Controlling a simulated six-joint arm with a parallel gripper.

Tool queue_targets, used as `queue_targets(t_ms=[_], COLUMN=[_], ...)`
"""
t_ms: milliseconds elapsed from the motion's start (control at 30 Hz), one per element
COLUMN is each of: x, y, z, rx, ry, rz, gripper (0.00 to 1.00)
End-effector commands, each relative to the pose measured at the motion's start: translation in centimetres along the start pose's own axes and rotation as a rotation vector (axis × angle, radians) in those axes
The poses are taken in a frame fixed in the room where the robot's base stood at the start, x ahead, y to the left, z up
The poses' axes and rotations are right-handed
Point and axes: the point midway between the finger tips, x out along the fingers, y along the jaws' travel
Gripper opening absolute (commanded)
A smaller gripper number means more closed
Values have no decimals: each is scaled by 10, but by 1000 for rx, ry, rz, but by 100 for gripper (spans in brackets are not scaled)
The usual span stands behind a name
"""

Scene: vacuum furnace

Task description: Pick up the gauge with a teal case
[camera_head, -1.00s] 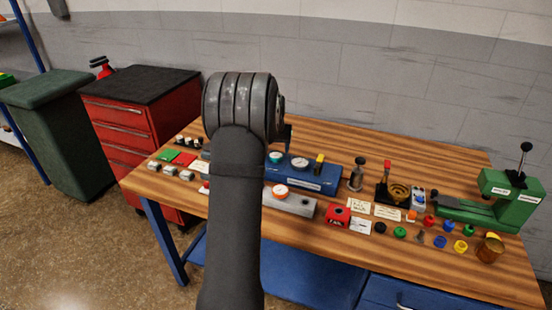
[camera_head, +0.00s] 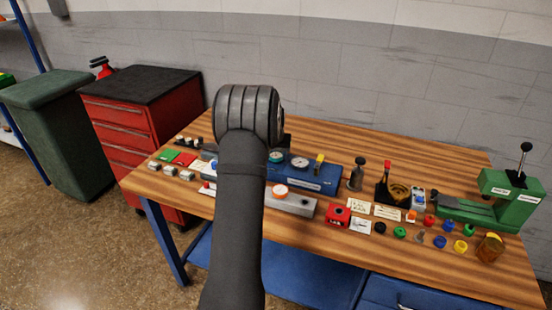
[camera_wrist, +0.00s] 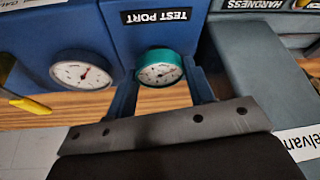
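The gauge with a teal case (camera_head: 276,156) is mounted on the blue test port block (camera_head: 318,181). In the wrist view the teal gauge (camera_wrist: 159,70) has its white dial facing the camera and sits upright below the TEST PORT label. My gripper (camera_wrist: 160,80) is open, with one blue finger on each side of the teal case. Whether either finger touches the case cannot be told. In the head view my arm hides most of the gripper.
A gauge with a white dial (camera_wrist: 82,73) is on the same block, left of the teal one. A grey hardness block (camera_wrist: 262,90) is close on the right in the wrist view.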

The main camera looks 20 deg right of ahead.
Motion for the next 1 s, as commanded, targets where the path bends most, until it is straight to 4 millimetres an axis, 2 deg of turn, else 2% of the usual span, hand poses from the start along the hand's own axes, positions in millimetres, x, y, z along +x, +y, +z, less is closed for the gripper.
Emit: queue_targets(t_ms=[67,367,467,633,1000], x=[0,-6,-15,-41,-98], y=[0,0,0,0,73], z=[0,-3,-7,-18,1], rx=[0,0,0,0,4], ry=[1,1,3,4,2], rz=[0,0,0,0,2], gripper=[19,19,19,19,19])
